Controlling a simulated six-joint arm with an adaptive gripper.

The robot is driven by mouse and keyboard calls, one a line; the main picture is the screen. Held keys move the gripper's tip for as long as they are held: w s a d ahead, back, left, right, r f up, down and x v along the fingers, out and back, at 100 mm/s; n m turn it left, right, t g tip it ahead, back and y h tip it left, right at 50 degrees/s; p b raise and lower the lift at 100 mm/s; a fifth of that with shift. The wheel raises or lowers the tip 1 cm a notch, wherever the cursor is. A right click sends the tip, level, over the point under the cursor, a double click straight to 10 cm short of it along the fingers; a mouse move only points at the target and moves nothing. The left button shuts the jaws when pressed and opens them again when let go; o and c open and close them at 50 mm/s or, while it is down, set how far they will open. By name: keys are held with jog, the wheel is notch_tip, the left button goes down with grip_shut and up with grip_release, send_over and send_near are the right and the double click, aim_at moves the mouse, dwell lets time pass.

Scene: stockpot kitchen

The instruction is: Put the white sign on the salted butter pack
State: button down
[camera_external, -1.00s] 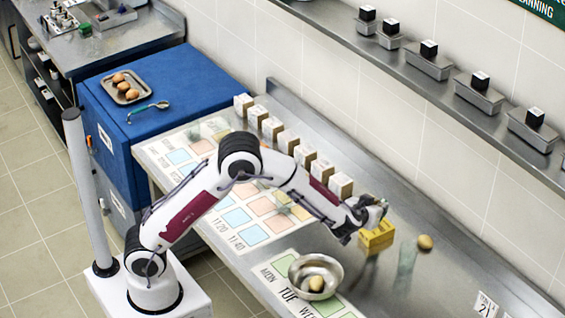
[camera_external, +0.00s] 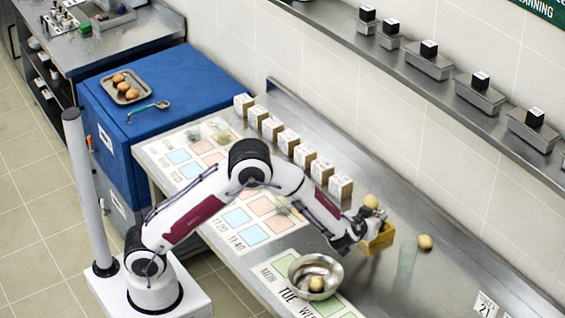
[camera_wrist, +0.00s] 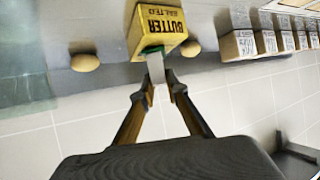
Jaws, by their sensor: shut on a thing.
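The salted butter pack (camera_external: 379,239) is a yellow box on the steel counter, right beside my gripper. In the wrist view the pack (camera_wrist: 158,28) fills the top middle, with its lettering upside down. My gripper (camera_wrist: 161,88) is shut on a thin pale piece, the white sign (camera_wrist: 158,70), which points toward the pack. A dark green edge shows between the sign and the pack; I cannot tell whether the sign touches the pack. In the external view my gripper (camera_external: 368,222) is at the pack's upper left and partly hides it.
Brown egg-like items lie either side of the pack, one right (camera_external: 425,242) and one behind (camera_external: 371,201). A metal bowl (camera_external: 316,277) stands in front. A row of small boxes (camera_external: 340,186) lines the back. A card marked 21 (camera_external: 485,304) stands at the lower right.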

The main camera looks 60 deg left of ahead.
jog(key=shift+f, duration=0.1)
jog(key=c, duration=2)
grip_release()
jog(key=shift+s+d+r, duration=0.2)
jog(key=shift+s+r, duration=0.2)
jog(key=v, duration=1.1)
